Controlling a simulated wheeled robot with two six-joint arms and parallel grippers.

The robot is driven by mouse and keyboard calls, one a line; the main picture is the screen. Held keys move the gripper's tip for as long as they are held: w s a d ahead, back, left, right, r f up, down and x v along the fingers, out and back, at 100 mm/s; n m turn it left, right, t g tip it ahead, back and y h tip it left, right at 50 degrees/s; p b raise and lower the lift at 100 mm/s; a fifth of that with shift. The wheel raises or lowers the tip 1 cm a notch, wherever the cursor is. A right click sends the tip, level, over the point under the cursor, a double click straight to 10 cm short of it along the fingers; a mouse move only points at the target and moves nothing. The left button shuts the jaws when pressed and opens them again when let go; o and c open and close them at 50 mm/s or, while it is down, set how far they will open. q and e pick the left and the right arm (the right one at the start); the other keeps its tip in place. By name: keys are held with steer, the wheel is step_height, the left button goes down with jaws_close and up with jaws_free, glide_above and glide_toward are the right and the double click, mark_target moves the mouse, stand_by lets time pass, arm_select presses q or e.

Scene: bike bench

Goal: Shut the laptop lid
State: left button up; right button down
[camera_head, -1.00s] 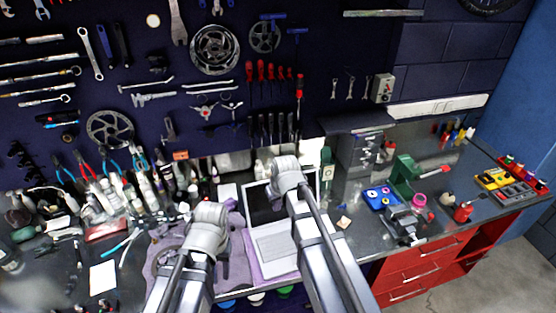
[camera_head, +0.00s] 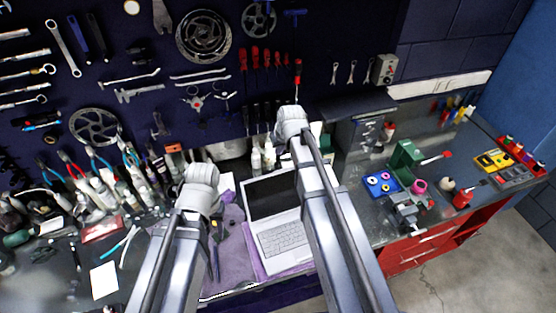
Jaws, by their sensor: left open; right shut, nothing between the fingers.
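The silver laptop (camera_head: 282,238) stands open on a purple cloth on the bench. Its lid (camera_head: 272,196) is raised, with the dark screen facing me; my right arm covers the right side of the laptop. My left gripper (camera_head: 216,232) is open and empty, pointing down over the cloth just left of the laptop. My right gripper (camera_head: 270,139) is mostly hidden by its own wrist. It is shut and empty, above and behind the top of the lid.
Bottles and pliers (camera_head: 92,165) crowd the bench at the left. A white paper (camera_head: 104,280) lies at the front left. A green vise (camera_head: 405,158) and a blue tray (camera_head: 381,184) stand to the right. The tool wall rises behind.

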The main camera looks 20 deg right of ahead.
steer(key=shift+f, duration=0.1)
steer(key=b+x, duration=1)
steer(key=x, duration=0.1)
steer(key=s, duration=0.1)
steer(key=s+r+p, duration=0.1)
steer(key=s, duration=0.1)
steer(key=s+r+p, duration=0.1)
steer(key=shift+s+d+r, duration=0.15)
steer(key=shift+s+d, duration=0.05)
steer(key=shift+s, duration=0.05)
steer(key=shift+w, duration=0.1)
